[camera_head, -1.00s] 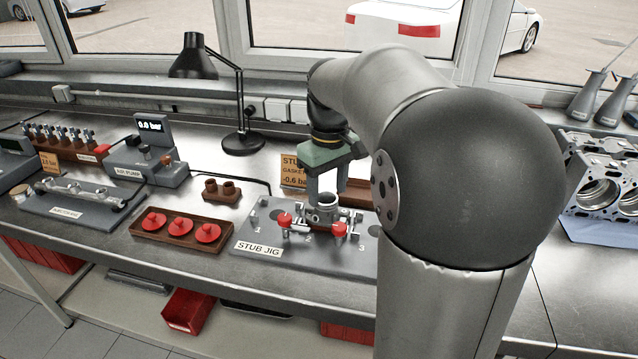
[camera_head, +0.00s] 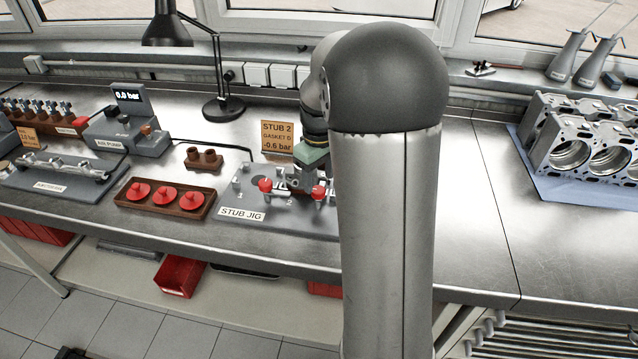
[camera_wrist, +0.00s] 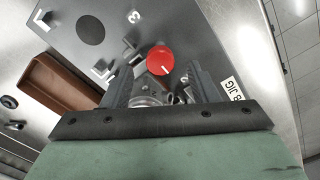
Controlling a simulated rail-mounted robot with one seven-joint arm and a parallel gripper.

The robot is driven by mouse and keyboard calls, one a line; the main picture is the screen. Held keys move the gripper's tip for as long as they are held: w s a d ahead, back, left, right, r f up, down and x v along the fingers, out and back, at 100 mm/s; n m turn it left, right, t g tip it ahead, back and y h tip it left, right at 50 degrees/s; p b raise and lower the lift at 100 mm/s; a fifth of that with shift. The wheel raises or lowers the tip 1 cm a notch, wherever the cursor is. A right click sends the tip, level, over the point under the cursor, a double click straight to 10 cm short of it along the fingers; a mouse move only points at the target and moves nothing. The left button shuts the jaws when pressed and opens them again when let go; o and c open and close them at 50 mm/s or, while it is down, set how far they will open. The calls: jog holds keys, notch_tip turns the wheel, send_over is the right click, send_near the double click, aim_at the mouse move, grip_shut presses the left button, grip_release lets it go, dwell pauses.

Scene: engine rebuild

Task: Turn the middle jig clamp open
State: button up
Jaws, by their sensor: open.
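The stub jig (camera_head: 238,196) is a grey plate on the bench. It carries metal clamp parts and two red knobs, one left (camera_head: 265,185) and one right (camera_head: 318,194). My gripper (camera_wrist: 162,80) is open, low over the jig's middle. In the wrist view a red knob (camera_wrist: 160,60) with a white mark shows between and just beyond the fingertips. A silver stub fitting (camera_wrist: 148,100) is between the fingers, partly hidden by the gripper body. I cannot tell whether either finger touches anything. My arm hides the jig's right part in the head view.
A brown tray with red caps (camera_head: 208,207) stands left of the jig, and a small brown holder (camera_head: 204,158) behind that tray. A "STUB 2" sign (camera_head: 277,140) stands behind the jig. A lamp (camera_head: 223,105) is at the back.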

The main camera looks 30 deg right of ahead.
aim_at(319, 190)
jog(key=shift+f, duration=1.65)
jog(key=c, duration=1)
